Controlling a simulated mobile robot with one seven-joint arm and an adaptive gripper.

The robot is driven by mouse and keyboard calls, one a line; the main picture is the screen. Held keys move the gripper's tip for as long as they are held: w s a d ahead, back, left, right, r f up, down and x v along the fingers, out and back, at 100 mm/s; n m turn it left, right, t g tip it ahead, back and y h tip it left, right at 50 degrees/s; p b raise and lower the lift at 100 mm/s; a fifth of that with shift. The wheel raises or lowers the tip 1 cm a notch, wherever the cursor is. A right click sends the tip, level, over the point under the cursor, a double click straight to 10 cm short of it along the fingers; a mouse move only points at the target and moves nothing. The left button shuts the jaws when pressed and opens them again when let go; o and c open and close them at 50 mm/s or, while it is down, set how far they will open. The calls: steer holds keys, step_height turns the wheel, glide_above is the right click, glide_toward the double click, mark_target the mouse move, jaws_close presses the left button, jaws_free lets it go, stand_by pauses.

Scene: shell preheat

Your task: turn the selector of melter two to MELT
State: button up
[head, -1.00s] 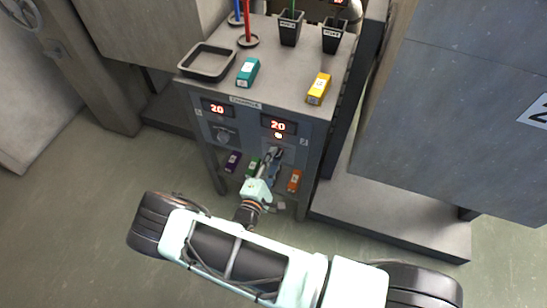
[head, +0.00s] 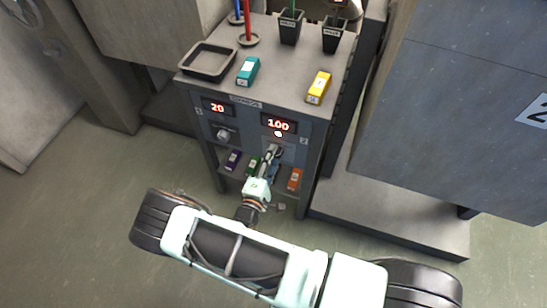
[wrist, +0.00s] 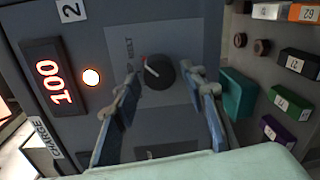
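Melter two's panel shows its red display (head: 278,125) reading 100, with a bright lit lamp (head: 278,134) under it. In the wrist view the display (wrist: 51,82) and lamp (wrist: 92,77) appear at left, beside a "2" label. The black selector knob (wrist: 160,73) has a red and white pointer mark toward the upper left, toward a partly readable label ending in "ELT" (wrist: 128,50). My gripper (wrist: 164,78) is open, its fingers on either side of the knob with gaps visible. In the head view my gripper (head: 275,152) is in front of the panel and hides the knob.
The left display (head: 217,107) reads 20 above its own knob (head: 223,134). A black tray (head: 208,62), a teal block (head: 248,71), a yellow block (head: 319,87) and dark cups stand on top. Coloured blocks, including an orange one (head: 294,179), lie on the shelf below.

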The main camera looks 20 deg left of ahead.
steer(key=shift+o, duration=0.2)
steer(key=s, duration=1.2)
steer(key=shift+a+r, duration=0.4)
